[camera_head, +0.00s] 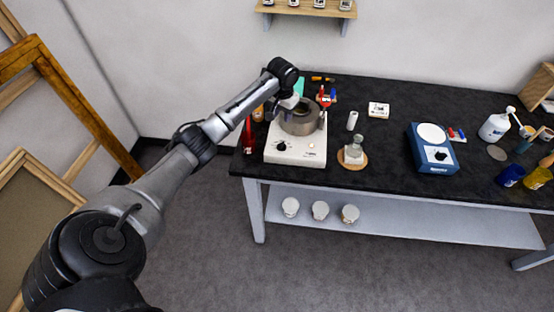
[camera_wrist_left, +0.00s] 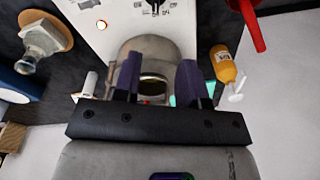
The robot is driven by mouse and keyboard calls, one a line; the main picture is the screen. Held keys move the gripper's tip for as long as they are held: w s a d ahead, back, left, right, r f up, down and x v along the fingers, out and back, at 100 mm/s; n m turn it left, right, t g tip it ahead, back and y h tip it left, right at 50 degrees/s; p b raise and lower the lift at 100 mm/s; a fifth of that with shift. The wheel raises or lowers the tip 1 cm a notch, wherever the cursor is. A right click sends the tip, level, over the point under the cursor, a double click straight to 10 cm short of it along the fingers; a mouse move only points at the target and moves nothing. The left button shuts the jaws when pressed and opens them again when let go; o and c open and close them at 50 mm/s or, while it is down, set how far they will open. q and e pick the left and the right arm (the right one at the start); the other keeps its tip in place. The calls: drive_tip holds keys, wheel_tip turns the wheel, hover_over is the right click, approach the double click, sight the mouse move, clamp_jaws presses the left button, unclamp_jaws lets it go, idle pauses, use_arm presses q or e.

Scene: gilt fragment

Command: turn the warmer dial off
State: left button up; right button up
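The warmer is a white box (camera_head: 296,152) near the left end of the dark bench, with a grey metal pot (camera_head: 300,119) set in its top. Its black dial (camera_head: 282,146) is on the front panel, left of a small light button. In the left wrist view the dial (camera_wrist_left: 155,5) is partly cut off at the top edge, beyond the pot (camera_wrist_left: 150,55). My left gripper (camera_head: 290,104) is over the back left of the pot. In the wrist view its two dark fingers (camera_wrist_left: 157,80) are apart, with nothing visibly held between them. My right gripper is in neither view.
A red bottle (camera_head: 249,137) stands close left of the warmer, and an orange bottle (camera_wrist_left: 223,65) is beside it. A glass flask on a cork mat (camera_head: 353,158) stands to the right. A blue device with its own dial (camera_head: 432,150) is farther right. Bench in front is clear.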

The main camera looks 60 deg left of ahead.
sight(281, 144)
use_arm(q)
drive_tip(key=shift+n+g+h, duration=0.3)
drive_tip(key=shift+n+h, duration=0.1)
drive_tip(key=shift+n, duration=0.5)
drive_tip(key=f, duration=0.4)
drive_tip(key=f+b, duration=0.1)
drive_tip(key=f, duration=0.7)
drive_tip(key=shift+s+d+f, duration=0.1)
drive_tip(key=shift+s+d, duration=0.25)
drive_tip(key=shift+d, duration=0.05)
drive_tip(key=shift+f+b, duration=0.3)
drive_tip(key=shift+f, duration=0.55)
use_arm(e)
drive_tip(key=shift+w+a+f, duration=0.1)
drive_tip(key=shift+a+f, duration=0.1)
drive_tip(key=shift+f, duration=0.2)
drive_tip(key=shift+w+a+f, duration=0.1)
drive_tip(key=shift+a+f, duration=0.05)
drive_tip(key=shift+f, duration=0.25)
use_arm(q)
drive_tip(key=shift+c, duration=0.4)
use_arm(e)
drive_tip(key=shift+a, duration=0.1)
use_arm(q)
clamp_jaws()
